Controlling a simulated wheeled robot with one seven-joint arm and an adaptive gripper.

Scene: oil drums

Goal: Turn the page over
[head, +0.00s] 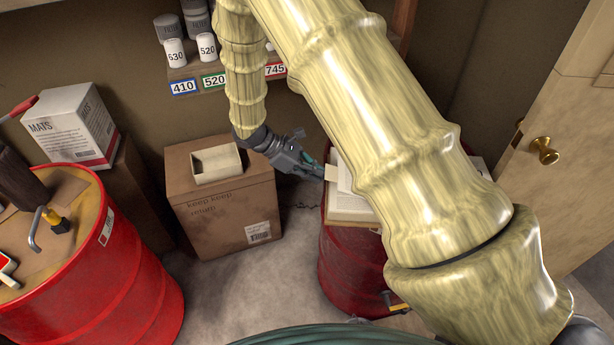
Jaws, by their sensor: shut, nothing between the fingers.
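A pale page or booklet (350,207) lies on top of the red drum (345,265) at the centre right in the head view. My arm crosses in front and hides much of the drum top and the page's right part. My gripper (318,170) is at the left edge of the drum top, close to the page's left corner. It is shut, with nothing seen between its fingers. I cannot tell whether the fingertips touch the page.
A cardboard box (225,215) with a small open box (217,163) on it stands left of the drum. Another red drum (110,270) bearing tools is at the left. A shelf with labelled cans (207,47) is behind. A door (570,140) is at the right.

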